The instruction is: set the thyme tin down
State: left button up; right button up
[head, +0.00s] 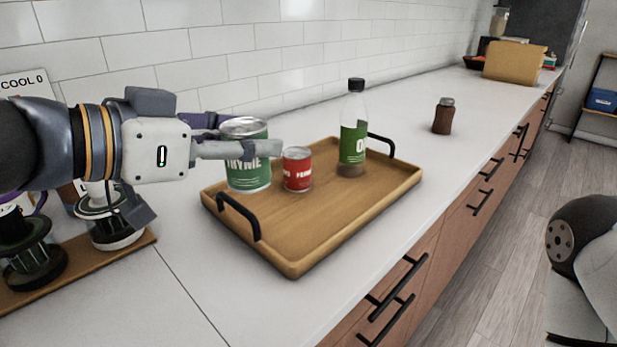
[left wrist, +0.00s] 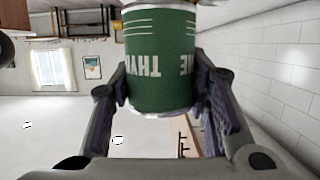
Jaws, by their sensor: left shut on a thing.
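The green thyme tin (head: 249,172), with a silver lid and white lettering, is upright at the back left of the wooden tray (head: 318,226). My left gripper (head: 238,140) is shut on the tin, its fingers on either side of the upper part. The tin fills the space between the fingers in the left wrist view (left wrist: 160,62), where it appears upside down. The tin's base is over or on the tray; I cannot tell whether it touches. My right gripper is not in view.
A small red tin (head: 297,170) stands just right of the thyme tin on the tray. A clear bottle with a green label (head: 353,140) stands at the tray's back right. A brown jar (head: 443,117) stands farther along the counter. The tray's front is clear.

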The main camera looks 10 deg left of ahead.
pick_arm(q)
jog(key=w+a+f, duration=0.1)
jog(key=w+f, duration=0.2)
jog(key=w+a+f+b, duration=0.1)
jog(key=w+f, duration=0.2)
jog(key=w, duration=0.1)
jog(key=w+a+f+b, duration=0.1)
jog(key=w+f, duration=0.2)
jog(key=shift+w, duration=0.25)
jog(key=shift+w+a+f, duration=0.1)
jog(key=shift+w+f, duration=0.15)
jog(key=shift+w, duration=0.25)
notch_tip(320, 180, down, 4)
jog(key=shift+w+a+r+b, duration=0.15)
jog(key=shift+r+b, duration=0.1)
jog(key=shift+b, duration=0.75)
jog(key=shift+r, duration=0.3)
jog(key=shift+f, duration=0.15)
jog(key=o, duration=1.3)
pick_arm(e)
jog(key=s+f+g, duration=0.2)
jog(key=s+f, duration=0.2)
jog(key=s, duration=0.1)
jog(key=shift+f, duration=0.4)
